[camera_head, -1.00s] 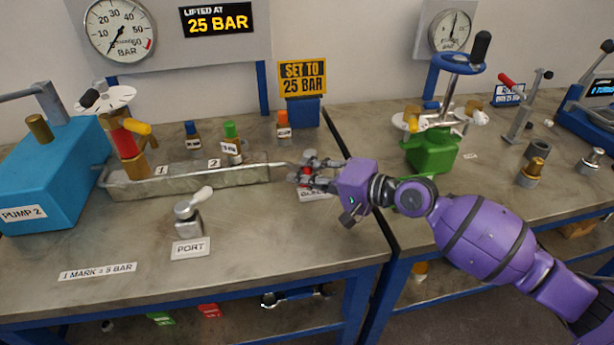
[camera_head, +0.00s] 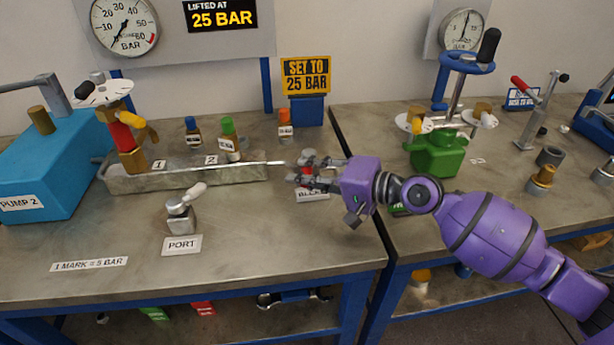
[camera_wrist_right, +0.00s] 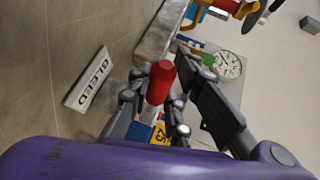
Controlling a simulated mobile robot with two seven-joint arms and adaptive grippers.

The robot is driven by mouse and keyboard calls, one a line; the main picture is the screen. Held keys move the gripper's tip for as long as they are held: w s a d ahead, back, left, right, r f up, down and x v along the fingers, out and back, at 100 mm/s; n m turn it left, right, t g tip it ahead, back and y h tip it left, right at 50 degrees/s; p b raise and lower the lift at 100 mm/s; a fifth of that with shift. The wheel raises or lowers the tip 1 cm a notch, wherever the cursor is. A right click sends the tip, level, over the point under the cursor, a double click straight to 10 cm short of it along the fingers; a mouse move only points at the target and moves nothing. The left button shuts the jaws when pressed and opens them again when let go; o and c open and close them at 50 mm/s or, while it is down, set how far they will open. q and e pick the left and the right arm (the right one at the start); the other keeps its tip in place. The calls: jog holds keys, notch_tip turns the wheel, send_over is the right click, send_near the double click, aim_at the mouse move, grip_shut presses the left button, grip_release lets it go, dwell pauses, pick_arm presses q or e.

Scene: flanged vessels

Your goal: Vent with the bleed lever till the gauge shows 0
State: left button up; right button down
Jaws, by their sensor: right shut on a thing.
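My right gripper (camera_head: 310,172) is at the right end of the metal tray, shut on the bleed lever. In the wrist view, the lever's red grip (camera_wrist_right: 160,82) stands between the fingers. In the head view the fingers mostly hide it. The "BLEED" label (camera_wrist_right: 90,79) lies on the bench beside it. The round white gauge (camera_head: 124,25) is on the panel at upper left. Its needle points down and left, towards the low end of the scale; I cannot read the exact value. My left gripper is not in view.
The long metal tray (camera_head: 200,177) runs left of my gripper. A small port valve (camera_head: 181,215) stands in front of it. Blue pump 2 (camera_head: 45,165) is at far left, a green vessel (camera_head: 436,155) at right. The bench front is mostly clear.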

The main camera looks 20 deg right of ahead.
jog(key=shift+d, duration=0.1)
jog(key=c, duration=1.6)
grip_release()
jog(key=v, duration=1.2)
jog(key=shift+f, duration=0.1)
jog(key=shift+c, duration=0.2)
